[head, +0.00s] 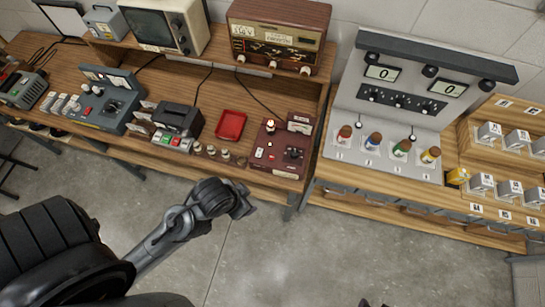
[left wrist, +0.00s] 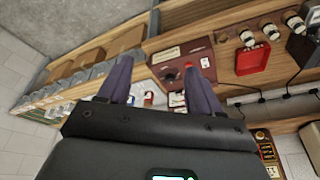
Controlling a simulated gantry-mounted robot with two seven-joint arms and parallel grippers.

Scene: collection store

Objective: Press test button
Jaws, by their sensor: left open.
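A dark red tester panel (head: 262,165) lies on the bench right of the middle in the head view. It carries a lamp-like part, small light and red parts, a dark knob and a meter; which is the test button is too small to tell. The panel also shows in the left wrist view (left wrist: 196,47), beyond and partly behind the fingers. My left gripper (head: 247,205) is in front of the bench edge, apart from the panel. In the left wrist view my left gripper (left wrist: 158,68) is open with nothing between its fingers.
A red tray (head: 231,125) and several small jars stand left of the panel. A wooden radio (head: 278,35) is on the shelf behind. A grey display stand (head: 345,115) with several coloured bottles is to the right. A dark piece, unclear, shows at the bottom edge. The floor in front is clear.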

